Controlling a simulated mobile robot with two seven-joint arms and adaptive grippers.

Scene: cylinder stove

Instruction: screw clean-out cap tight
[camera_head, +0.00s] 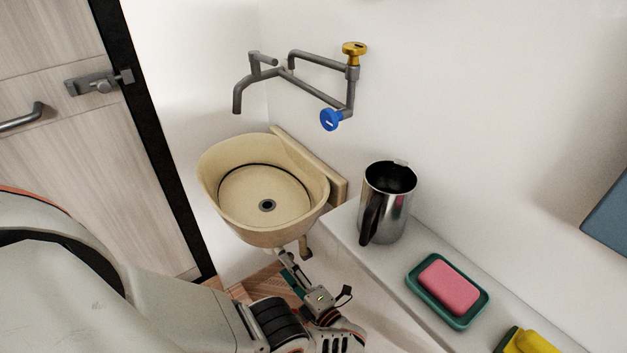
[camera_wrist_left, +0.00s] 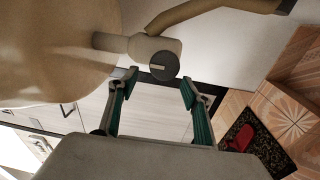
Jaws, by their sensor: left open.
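The clean-out cap (camera_wrist_left: 163,66) is a dark grey round disc with a slot across its face. In the left wrist view it sits at the end of the beige drain fitting (camera_wrist_left: 140,46) under the sink. It is hidden in the head view. My left gripper (camera_head: 291,272) is below the front right of the beige sink (camera_head: 227,224). In the left wrist view this gripper (camera_wrist_left: 158,82) is open and empty, with green-padded fingers spread apart. The cap appears just beyond the fingertips, between them in the picture; I cannot tell the exact gap. My right gripper is not in view.
A curved drain pipe (camera_wrist_left: 190,12) runs beside the cap. A shelf (camera_head: 344,232) right of the sink holds a metal pitcher (camera_head: 398,215), pink soap in a green dish (camera_head: 452,287) and a yellow sponge (camera_head: 533,343). A faucet (camera_head: 318,92) with blue and yellow knobs is above.

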